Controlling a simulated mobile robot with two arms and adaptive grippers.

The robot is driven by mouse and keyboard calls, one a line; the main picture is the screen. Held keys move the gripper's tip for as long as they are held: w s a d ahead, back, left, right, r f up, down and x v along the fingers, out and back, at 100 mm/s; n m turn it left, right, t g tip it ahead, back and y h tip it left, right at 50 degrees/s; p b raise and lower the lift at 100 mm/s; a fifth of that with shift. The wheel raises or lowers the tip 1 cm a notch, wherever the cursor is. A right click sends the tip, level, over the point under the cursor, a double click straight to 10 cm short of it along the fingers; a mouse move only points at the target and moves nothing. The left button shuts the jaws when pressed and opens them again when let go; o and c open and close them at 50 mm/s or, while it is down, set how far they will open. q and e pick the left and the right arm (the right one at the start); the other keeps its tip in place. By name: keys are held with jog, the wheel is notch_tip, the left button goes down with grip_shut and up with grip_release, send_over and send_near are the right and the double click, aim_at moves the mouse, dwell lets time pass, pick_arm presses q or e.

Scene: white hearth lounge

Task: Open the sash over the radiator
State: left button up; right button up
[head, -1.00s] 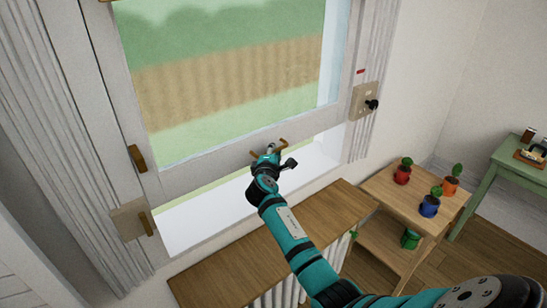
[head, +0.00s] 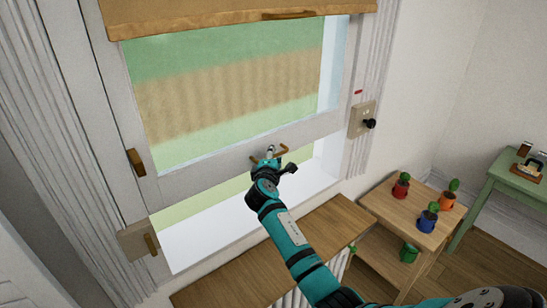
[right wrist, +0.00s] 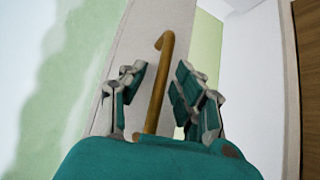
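The white window sash (head: 235,155) is partly raised, with a gap between its bottom rail and the white sill (head: 215,222). A brass handle (head: 283,151) sits on that rail. My right gripper (head: 271,157) is at the handle, partly covering it. In the right wrist view, the brass handle (right wrist: 158,85) rises between the two fingers (right wrist: 158,88), which stand apart with space visible beside it. Contact cannot be told. The radiator (head: 300,293) shows as white ribs under a wooden shelf (head: 225,275). My left gripper is not in view.
A brass latch (head: 137,162) is on the sash's left side. A plate with a black knob (head: 362,120) is on the right frame. A tan blind (head: 220,15) hangs above. A wooden plant stand (head: 405,212) with small pots and a green table (head: 500,180) stand right.

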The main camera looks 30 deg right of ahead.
jog(key=shift+f, duration=0.1)
jog(key=v, duration=1.2)
